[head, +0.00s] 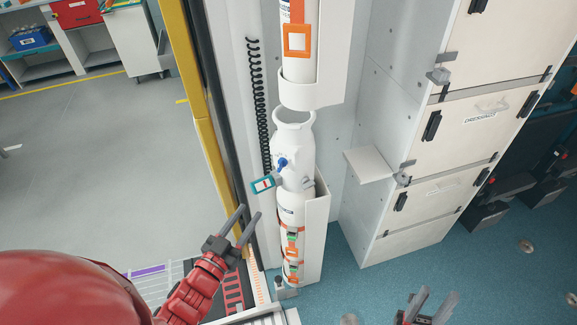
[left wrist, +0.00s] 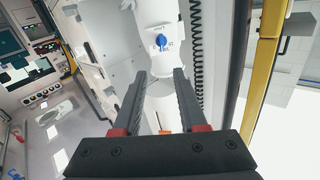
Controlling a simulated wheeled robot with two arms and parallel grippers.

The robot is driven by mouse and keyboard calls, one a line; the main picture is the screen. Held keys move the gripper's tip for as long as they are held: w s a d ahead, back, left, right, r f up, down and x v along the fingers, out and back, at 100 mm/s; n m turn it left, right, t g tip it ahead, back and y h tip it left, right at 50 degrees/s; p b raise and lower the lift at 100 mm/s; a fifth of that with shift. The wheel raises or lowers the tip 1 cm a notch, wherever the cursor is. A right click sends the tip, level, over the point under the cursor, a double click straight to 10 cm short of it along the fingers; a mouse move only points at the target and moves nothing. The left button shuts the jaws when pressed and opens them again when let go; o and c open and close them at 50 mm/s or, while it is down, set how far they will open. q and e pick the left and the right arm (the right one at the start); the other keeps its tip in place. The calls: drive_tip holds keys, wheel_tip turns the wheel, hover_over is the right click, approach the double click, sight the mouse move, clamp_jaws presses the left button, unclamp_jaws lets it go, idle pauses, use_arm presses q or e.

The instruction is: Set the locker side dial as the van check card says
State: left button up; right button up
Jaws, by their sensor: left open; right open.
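A small blue dial (head: 283,162) sits on the white bottle-shaped body (head: 293,134) beside the van's door frame. The dial also shows in the left wrist view (left wrist: 161,41), with small marks around it too small to read. A teal-edged card or tag (head: 263,184) hangs just below the dial in the head view; its writing is not legible. My left gripper (head: 249,212) is open and empty, below and left of the dial and apart from it. In the left wrist view its fingers (left wrist: 160,76) point toward the white body. My right gripper (head: 431,298) is open and empty at the bottom edge.
White lockers (head: 415,190) with black latches stand to the right, and a small shelf (head: 368,165) juts out from them. A black coiled cord (head: 257,100) hangs left of the bottle. A yellow door edge (head: 205,120) stands further left. Blue floor is open at lower right.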

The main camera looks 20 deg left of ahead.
use_arm(q)
drive_tip(key=b, duration=0.9)
approach(280, 167)
drive_tip(key=w, duration=0.5)
drive_tip(key=w+d, duration=0.1)
drive_tip(key=w, duration=0.2)
drive_tip(key=shift+d+f, duration=0.1)
drive_tip(key=shift+w, duration=0.5)
drive_tip(key=shift+c, duration=0.3)
clamp_jaws()
